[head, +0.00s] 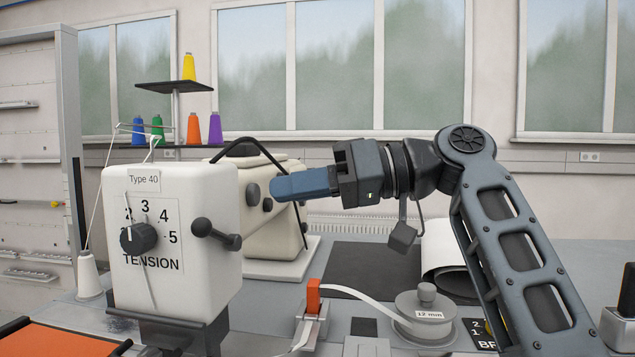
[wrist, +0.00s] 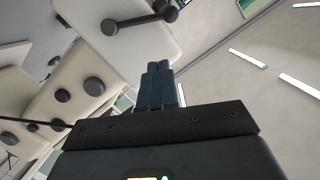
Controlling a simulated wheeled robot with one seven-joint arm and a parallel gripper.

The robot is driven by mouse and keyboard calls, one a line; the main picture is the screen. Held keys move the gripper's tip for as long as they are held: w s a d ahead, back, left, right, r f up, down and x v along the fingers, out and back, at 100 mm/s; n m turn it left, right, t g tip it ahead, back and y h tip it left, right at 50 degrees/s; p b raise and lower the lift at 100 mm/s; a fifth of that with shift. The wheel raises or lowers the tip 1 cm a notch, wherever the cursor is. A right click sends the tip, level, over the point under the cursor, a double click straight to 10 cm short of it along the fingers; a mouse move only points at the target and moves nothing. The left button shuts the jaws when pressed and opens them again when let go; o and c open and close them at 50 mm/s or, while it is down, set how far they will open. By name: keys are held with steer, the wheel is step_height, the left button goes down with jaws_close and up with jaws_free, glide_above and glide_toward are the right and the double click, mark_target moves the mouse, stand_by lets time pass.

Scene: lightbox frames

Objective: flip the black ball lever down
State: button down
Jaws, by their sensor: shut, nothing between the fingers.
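The black ball lever (head: 216,234) sits on the right side of the white sewing machine head (head: 190,270). In the head view its ball end points left and slightly up from its pivot. In the wrist view the lever (wrist: 140,18) shows at the top, beyond my fingertips. My gripper (head: 275,190) has blue fingers, shut and empty. In the head view it is up and to the right of the lever, in front of the cream machine body. The wrist view shows the shut fingers (wrist: 158,66) apart from the lever.
A tension dial (head: 138,238) is on the machine's front. Black knobs (head: 253,194) and a bent black rod (head: 265,150) are close to my fingers. An orange-tipped clamp (head: 313,296) and a tape reel (head: 425,315) stand below on the table.

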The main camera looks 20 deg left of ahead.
mark_target(218, 236)
steer(key=s+a+f, duration=0.3)
steer(key=a, duration=0.3)
steer(key=shift+s+f+p, duration=0.3)
steer(key=shift+f+p, duration=0.05)
steer(key=shift+p, duration=0.1)
steer(key=shift+f, duration=0.2)
